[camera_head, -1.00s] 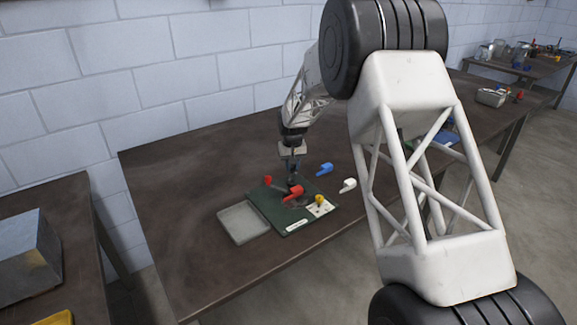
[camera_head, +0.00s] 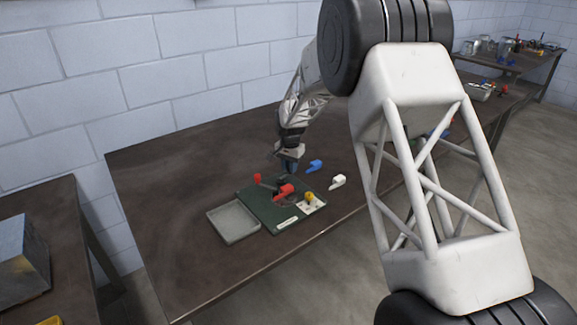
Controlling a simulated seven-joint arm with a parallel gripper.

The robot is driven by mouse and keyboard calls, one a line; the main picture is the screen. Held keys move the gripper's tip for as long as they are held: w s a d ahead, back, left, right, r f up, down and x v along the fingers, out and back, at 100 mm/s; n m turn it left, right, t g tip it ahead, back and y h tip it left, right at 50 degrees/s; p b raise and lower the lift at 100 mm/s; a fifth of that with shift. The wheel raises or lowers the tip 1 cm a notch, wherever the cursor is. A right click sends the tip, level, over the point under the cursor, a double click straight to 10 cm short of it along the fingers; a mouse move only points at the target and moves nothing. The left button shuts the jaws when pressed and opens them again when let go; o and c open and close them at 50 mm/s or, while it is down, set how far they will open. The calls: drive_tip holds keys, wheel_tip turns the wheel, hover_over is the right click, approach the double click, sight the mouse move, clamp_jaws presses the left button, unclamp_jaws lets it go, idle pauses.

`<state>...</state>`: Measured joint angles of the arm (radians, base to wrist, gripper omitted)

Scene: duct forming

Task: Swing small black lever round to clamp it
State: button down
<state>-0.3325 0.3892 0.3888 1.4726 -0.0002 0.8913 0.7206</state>
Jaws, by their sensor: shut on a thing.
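A dark green board (camera_head: 258,208) lies on the brown table and carries the clamp parts. My gripper (camera_head: 281,175) is at the board's back edge, tilted, with its fingers low over the board. It is shut on the small black lever, a dark shape that is tiny and mostly hidden by the fingers. A red lever (camera_head: 284,190) lies just in front of the gripper, and a red knob (camera_head: 257,178) stands to its left. A yellow knob (camera_head: 309,197) sits on a pale plate at the board's right. The lever's exact angle cannot be made out.
A shallow grey tray (camera_head: 233,222) adjoins the board on the left. A blue piece (camera_head: 315,166) and a white piece (camera_head: 338,181) lie on the table to the right. The table's left side is clear. A block wall stands behind.

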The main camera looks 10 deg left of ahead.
idle(0.4)
drive_tip(key=c, duration=1)
unclamp_jaws()
drive_tip(key=shift+o, duration=0.2)
drive_tip(key=shift+r, duration=0.1)
drive_tip(key=shift+r, duration=3.85)
